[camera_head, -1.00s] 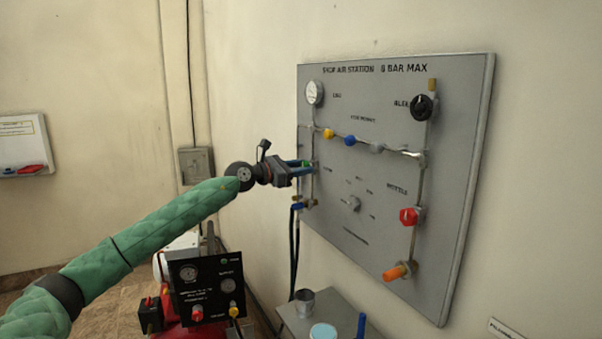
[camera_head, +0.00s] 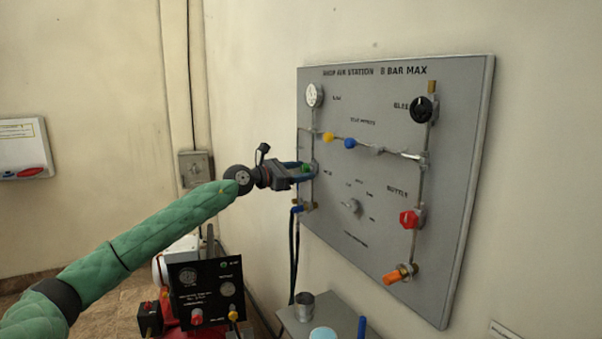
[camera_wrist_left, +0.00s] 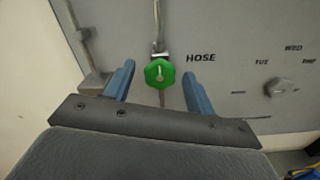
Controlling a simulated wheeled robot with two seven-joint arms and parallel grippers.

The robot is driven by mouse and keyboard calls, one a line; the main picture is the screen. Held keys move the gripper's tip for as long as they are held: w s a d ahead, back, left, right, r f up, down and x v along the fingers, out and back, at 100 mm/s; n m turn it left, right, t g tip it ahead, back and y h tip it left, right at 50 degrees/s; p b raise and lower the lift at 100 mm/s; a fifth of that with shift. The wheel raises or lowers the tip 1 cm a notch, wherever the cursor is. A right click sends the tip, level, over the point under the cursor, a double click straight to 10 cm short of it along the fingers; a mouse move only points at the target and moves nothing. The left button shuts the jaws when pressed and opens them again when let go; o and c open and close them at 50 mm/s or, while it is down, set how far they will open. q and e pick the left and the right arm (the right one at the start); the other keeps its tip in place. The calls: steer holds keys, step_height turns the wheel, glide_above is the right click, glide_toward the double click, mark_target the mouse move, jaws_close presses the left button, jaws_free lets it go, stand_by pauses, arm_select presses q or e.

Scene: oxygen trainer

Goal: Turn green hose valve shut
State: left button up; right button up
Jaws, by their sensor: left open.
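The green hose valve (camera_wrist_left: 159,73) is a green knob with a pale pointer mark, on a vertical pipe beside the word HOSE in the left wrist view. In the head view the green knob (camera_head: 306,169) shows small at the left side of the grey panel (camera_head: 390,250). My left gripper (camera_head: 306,171) reaches it from the left. In the left wrist view its two blue fingers (camera_wrist_left: 157,85) are open, one on each side of the knob, with a visible gap on both sides. My right gripper is not in view.
The panel also carries a red knob (camera_head: 409,219), an orange handle (camera_head: 397,275), a black knob (camera_head: 421,108), a gauge (camera_head: 314,95) and yellow and blue knobs. Dark hoses (camera_head: 293,255) hang below the gripper. A compressor panel (camera_head: 205,290) and a small table (camera_head: 290,322) stand below.

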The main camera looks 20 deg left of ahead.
arm_select(q)
steer(key=b+v, duration=0.2)
steer(key=v, duration=0.5)
steer(key=shift+a, duration=0.15)
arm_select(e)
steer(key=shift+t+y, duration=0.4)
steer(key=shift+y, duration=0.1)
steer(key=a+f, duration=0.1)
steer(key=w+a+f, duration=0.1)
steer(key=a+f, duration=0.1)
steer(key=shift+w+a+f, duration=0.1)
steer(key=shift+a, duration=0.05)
arm_select(q)
steer(key=shift+s+f, duration=0.1)
